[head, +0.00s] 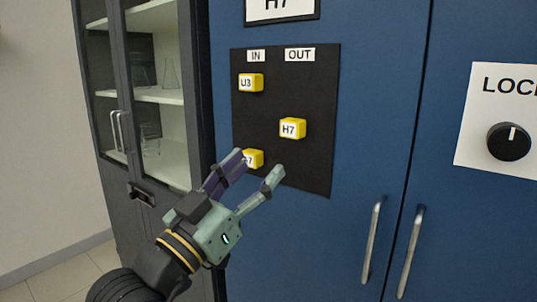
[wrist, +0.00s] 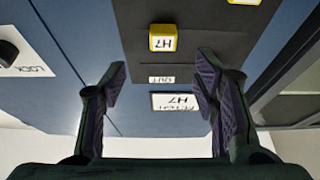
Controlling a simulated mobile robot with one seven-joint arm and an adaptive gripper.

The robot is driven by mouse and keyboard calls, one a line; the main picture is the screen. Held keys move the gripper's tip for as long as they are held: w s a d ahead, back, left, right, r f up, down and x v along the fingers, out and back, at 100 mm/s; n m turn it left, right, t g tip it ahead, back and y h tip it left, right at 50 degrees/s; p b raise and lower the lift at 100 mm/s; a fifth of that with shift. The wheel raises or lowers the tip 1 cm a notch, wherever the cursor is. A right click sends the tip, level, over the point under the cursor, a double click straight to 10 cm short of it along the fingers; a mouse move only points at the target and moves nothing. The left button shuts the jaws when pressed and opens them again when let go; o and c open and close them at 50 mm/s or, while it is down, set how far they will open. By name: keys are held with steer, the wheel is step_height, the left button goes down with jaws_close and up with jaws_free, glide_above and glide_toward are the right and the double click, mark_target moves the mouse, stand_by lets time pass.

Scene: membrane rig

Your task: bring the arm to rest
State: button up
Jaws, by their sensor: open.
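My gripper (head: 259,167) is open and empty in front of the black IN/OUT board (head: 262,124) on the blue cabinet. In the head view it covers part of the lowest yellow block (head: 254,158), whose label is half hidden. In the wrist view my gripper (wrist: 160,80) shows its two fingers wide apart with nothing between them. A yellow block marked H7 (head: 292,128) sits under OUT; it also shows in the wrist view (wrist: 163,38), upside down, beyond the fingertips. A yellow block marked U3 (head: 250,83) sits under IN.
The blue cabinet (head: 375,120) has two upright metal handles (head: 371,243) at lower right. A white LOCK panel with a black knob (head: 509,141) is at the right. A grey glass-door cabinet (head: 160,60) with shelves stands at the left. A white H7 sign (head: 283,8) is above the board.

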steer(key=shift+s+a+f, duration=0.2)
steer(key=shift+s+a, duration=0.05)
steer(key=shift+s, duration=0.2)
